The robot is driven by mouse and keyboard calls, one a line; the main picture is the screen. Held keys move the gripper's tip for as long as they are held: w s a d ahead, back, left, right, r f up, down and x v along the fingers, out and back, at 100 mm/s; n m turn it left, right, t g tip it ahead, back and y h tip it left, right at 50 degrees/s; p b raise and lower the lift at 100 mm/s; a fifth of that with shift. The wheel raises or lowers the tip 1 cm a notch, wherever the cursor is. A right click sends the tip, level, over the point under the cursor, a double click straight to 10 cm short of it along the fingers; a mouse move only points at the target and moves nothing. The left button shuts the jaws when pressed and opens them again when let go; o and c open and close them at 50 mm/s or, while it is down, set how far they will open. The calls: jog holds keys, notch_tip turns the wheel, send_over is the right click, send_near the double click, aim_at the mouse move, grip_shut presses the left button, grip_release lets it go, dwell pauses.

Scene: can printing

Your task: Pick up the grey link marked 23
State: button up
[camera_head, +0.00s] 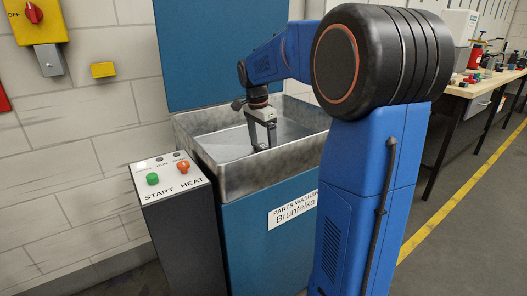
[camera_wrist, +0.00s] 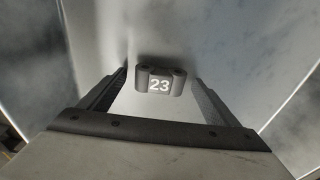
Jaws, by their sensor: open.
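The grey link marked 23 (camera_wrist: 160,83) shows in the wrist view, just beyond the fingertips and roughly centred between them. Its white number faces the camera. My gripper (camera_wrist: 161,78) is open, with one finger on each side of the link's line and no visible contact. In the head view my gripper (camera_head: 262,148) points down into the metal basin of the parts washer (camera_head: 195,147). The link cannot be made out in the head view.
The basin has raised metal walls around my gripper. A control box (camera_head: 170,182) with a green button (camera_head: 152,178) and an orange knob (camera_head: 183,166) stands left of the washer. A workbench (camera_head: 462,90) with parts stands at the right.

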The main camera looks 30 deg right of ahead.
jog(key=c, duration=1.3)
jog(key=shift+o, duration=0.2)
